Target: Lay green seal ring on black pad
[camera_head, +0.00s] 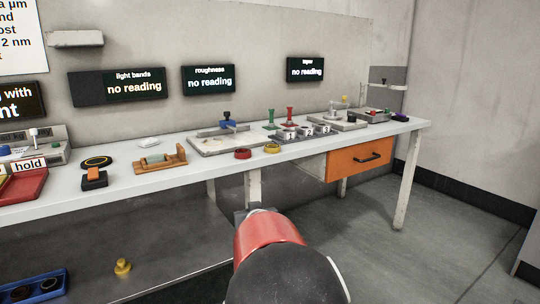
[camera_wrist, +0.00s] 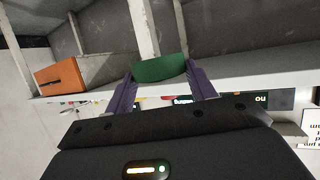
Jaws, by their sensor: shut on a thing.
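My gripper (camera_wrist: 160,75) shows in the wrist view with its two dark fingers shut on a green curved piece, the green seal ring (camera_wrist: 160,69). The ring is held clear of the bench, and only part of it shows between the fingers. In the head view my red and black arm hides the gripper and the ring. A flat black round piece with a tan edge (camera_head: 97,161) lies on the bench at the left. It may be the black pad, but I cannot tell for sure. A small black block with orange (camera_head: 94,181) stands in front of it.
The long white bench (camera_head: 215,172) carries a wooden cradle (camera_head: 161,161), a red ring (camera_head: 243,154), a yellow ring (camera_head: 272,148) and numbered blocks (camera_head: 306,132). An orange drawer (camera_head: 345,162) hangs beneath it. A blue tray (camera_head: 35,288) and a brass piece (camera_head: 122,266) are below.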

